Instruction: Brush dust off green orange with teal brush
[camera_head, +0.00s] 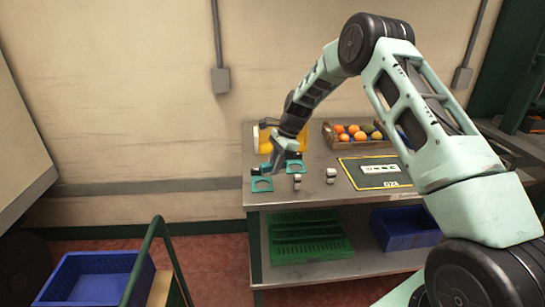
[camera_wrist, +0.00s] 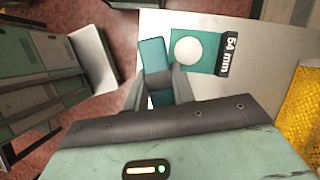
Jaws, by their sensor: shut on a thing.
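My gripper (camera_head: 275,166) is low over the left end of the metal table. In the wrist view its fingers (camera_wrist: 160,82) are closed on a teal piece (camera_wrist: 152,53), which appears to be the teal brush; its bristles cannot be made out. A greenish fruit (camera_head: 369,128) lies among the oranges in the wooden crate (camera_head: 352,145) at the back of the table. It is too small to show any dust. The gripper is well to the left of this crate.
A teal plate with a round hole (camera_head: 262,184), marked 54 mm in the wrist view, lies at the table's left front corner. Small pale items (camera_head: 331,176) stand mid-table. A dark yellow-edged mat (camera_head: 355,178) lies right. A yellow container (camera_head: 265,141) stands behind the gripper.

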